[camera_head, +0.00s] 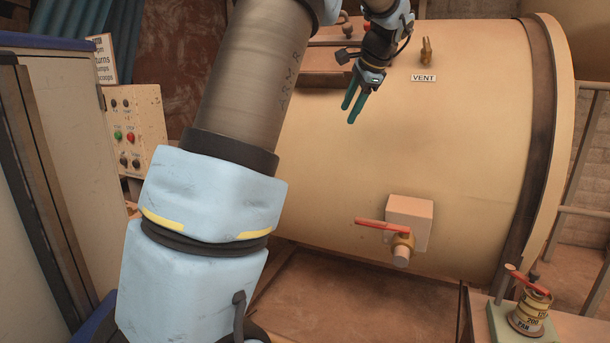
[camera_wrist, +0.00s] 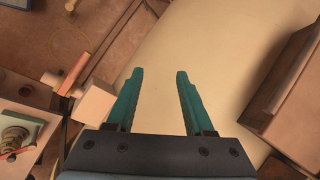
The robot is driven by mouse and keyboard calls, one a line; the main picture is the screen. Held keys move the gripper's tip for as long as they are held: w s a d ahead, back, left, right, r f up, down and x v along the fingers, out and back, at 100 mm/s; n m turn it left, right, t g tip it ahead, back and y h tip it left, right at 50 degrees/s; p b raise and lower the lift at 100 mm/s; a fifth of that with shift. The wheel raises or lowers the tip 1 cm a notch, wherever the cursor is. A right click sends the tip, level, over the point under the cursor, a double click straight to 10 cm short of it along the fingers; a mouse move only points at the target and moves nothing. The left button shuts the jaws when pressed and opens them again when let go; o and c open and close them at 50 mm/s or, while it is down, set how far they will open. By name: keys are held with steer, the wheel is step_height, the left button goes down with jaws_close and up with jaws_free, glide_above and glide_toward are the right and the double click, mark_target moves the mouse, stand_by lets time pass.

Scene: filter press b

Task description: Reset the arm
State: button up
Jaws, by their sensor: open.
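My gripper (camera_head: 354,107) has two teal fingers and hangs from my arm at the top middle of the head view, in front of the big cream tank (camera_head: 465,130). In the wrist view my gripper (camera_wrist: 156,78) shows its fingers apart, with nothing between them but the tank's smooth surface (camera_wrist: 190,45) behind. My light-blue and grey arm rises from the bottom left of the head view and bends over at the top. The arm hides part of the tank's left side.
A red-handled valve (camera_head: 400,245) sticks out of the tank's lower front. A brass vent valve (camera_head: 426,52) stands above the VENT label (camera_head: 424,78). A gauge-like fitting with a red lever (camera_head: 530,307) stands at lower right. A button panel (camera_head: 133,130) and grey cabinet (camera_head: 75,130) are at left.

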steer(key=s+a+f+n+g+h+b, duration=0.1)
steer(key=s+a+f+n+g, duration=0.15)
steer(key=s+a+f, duration=0.5)
steer(key=s+a+f+n+g+h+b, duration=0.1)
steer(key=s+a+f+n, duration=0.35)
steer(key=f, duration=0.55)
steer(key=s+a+f+n, duration=0.3)
steer(key=s+f, duration=0.2)
steer(key=s, duration=0.2)
steer(key=s+a+f+n+h, duration=0.1)
steer(key=s+a+f+n, duration=0.2)
steer(key=s, duration=0.5)
steer(key=shift+s+a+f+n+g+b, duration=0.15)
steer(key=shift+f+n+g+b, duration=0.2)
steer(key=shift+f, duration=0.5)
